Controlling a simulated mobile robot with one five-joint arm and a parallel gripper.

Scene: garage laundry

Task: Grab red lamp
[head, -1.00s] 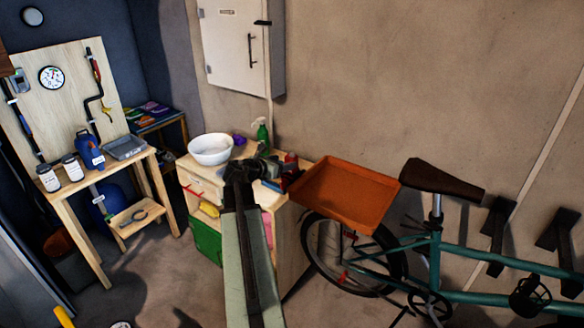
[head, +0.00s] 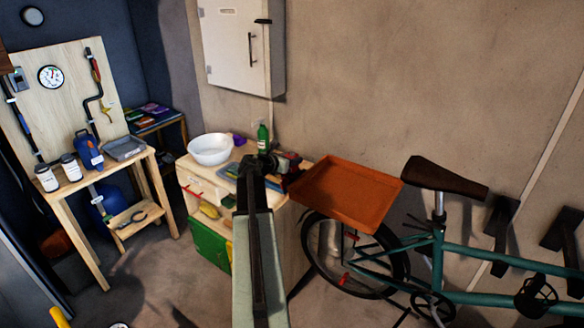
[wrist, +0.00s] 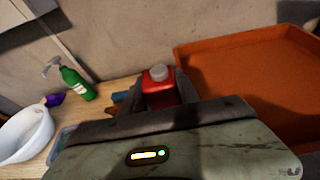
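A red object with a grey round cap (wrist: 160,82), which looks like the red lamp, shows in the wrist view between the two dark fingers of my gripper (wrist: 160,92). The fingers are apart, one on each side of it. Its lower part is hidden behind the gripper body, and contact with the fingers cannot be made out. In the head view my gripper (head: 251,168) is over the wooden cabinet top, largely edge-on. Red and dark items (head: 287,160) sit just right of it there, too small to tell apart.
An orange tray (head: 345,193) lies right of the gripper, close beside it. A white bowl (head: 210,149) and a green spray bottle (head: 263,138) stand on the cabinet (head: 199,185). A bicycle (head: 430,250) stands at right. The wall is behind.

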